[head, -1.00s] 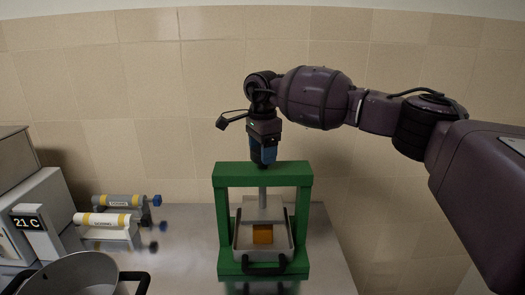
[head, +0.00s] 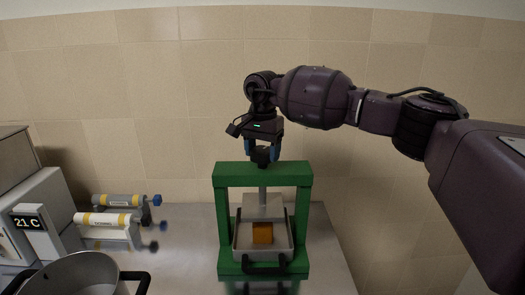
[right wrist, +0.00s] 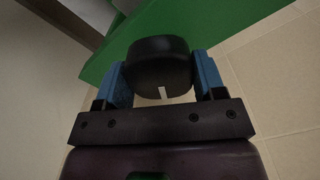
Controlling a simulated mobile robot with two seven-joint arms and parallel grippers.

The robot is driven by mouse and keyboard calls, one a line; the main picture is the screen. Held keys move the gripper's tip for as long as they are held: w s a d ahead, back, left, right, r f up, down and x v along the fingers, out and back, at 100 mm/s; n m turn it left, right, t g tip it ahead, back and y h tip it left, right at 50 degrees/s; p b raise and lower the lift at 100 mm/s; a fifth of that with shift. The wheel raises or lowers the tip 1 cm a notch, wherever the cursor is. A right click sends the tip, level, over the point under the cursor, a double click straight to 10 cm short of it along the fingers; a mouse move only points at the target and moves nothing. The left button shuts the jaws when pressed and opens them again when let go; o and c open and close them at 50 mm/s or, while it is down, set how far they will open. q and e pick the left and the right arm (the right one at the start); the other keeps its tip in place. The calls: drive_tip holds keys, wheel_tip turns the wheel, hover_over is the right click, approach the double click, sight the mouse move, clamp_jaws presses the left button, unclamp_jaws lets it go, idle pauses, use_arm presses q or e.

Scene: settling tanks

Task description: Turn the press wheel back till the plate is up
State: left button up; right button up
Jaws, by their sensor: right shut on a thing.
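The green press (head: 262,170) stands on the bench in the head view. My right gripper (head: 262,155) points down at the top of its crossbar. In the right wrist view its two blue fingers (right wrist: 160,82) are shut on the black press wheel (right wrist: 160,60), one on each side. A short pale mark shows on the wheel. The grey press plate (head: 263,206) hangs on a rod under the crossbar, above a tray (head: 240,247) with an orange block (head: 262,233) in it. The plate's gap to the block is hard to judge. My left gripper is not in view.
Cylinders with yellow bands (head: 104,219) lie on grey stands to the left. A metal pot (head: 75,278) with black handles is at the front left, near a unit with a 21 C display (head: 28,222). A tiled wall is behind.

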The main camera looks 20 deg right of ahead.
sight(263, 150)
idle(0.4)
drive_tip(key=o, duration=0.9)
drive_tip(key=shift+r, duration=0.1)
wheel_tip(263, 150, up, 10)
drive_tip(key=shift+f+b, duration=0.25)
drive_tip(key=shift+b, duration=0.3)
drive_tip(key=shift+r, duration=0.6)
drive_tip(key=shift+f, duration=0.1)
